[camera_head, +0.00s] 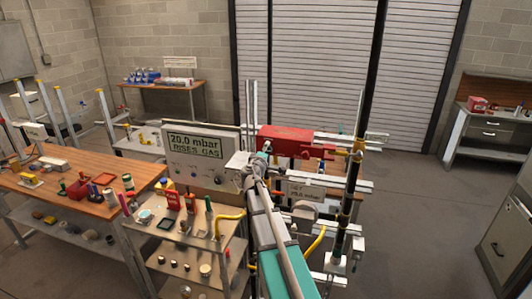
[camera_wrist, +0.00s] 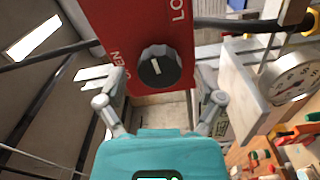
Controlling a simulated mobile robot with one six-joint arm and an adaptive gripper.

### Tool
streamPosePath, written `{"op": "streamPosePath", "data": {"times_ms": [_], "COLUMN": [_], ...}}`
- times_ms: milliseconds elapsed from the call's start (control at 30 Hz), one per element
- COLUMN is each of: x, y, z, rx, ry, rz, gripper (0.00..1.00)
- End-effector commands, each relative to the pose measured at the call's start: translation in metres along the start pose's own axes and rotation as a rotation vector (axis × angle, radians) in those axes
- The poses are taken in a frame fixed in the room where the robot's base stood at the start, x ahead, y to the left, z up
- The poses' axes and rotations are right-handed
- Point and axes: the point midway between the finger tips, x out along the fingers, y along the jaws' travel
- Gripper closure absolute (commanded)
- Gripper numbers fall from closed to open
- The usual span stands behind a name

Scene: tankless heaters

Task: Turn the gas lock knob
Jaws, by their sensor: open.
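The gas lock knob (camera_wrist: 160,66) is a round black dial with a white pointer line, on the face of a red box (camera_wrist: 120,20). White lettering on the box reads "OPEN" at the left and begins "LO" at the upper right, cut off by the frame. In the head view the red box (camera_head: 285,139) is beyond my gripper (camera_head: 259,158), and the knob is not discernible.
A round pressure gauge (camera_wrist: 291,78) is right of the red box, beside a pale plate (camera_wrist: 243,90). In the head view, a display panel (camera_head: 195,142) reading "20.0 mbar" stands left of my arm. A cluttered wooden bench (camera_head: 85,208) is farther left. Open floor lies at right.

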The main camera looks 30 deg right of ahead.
Motion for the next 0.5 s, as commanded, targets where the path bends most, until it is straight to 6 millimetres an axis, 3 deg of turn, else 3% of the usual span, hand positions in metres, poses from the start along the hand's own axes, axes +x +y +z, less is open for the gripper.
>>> {"op": "streamPosePath", "data": {"times_ms": [267,500], "x": [-0.001,-0.015], "y": [0.0,0.0], "z": [0.0,0.0], "rx": [0.0,-0.001], "ry": [0.0,0.001], "rz": [0.0,0.0], "gripper": [0.13,0.13]}}
